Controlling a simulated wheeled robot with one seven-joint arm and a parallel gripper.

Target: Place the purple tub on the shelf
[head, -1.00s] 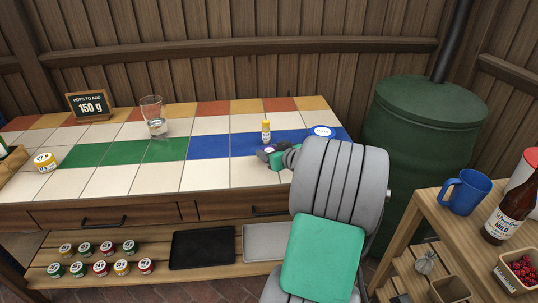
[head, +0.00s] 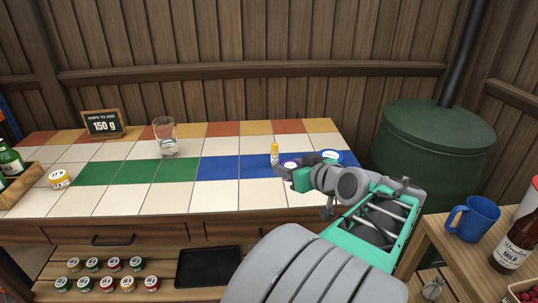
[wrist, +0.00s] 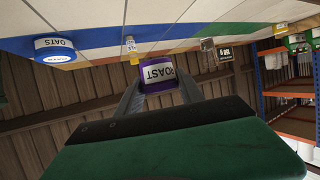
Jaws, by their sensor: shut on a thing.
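The purple tub (wrist: 159,75), with a pale label ending in "OAST", is held between the fingertips of my gripper (wrist: 158,88) in the wrist view. In the head view my gripper (head: 287,170) is over the right part of the tiled counter, and only a little of the tub (head: 291,163) shows beside it. I cannot tell how far the tub is above the tiles. A low wooden shelf (head: 162,264) runs under the counter and carries several small labelled tubs.
A small yellow-capped bottle (head: 275,154) and a blue-and-white oats tub (head: 332,156) stand close to my gripper. A glass (head: 165,138) stands further left. A black tray (head: 208,267) lies on the low shelf. A side table with a blue mug (head: 472,218) is at right.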

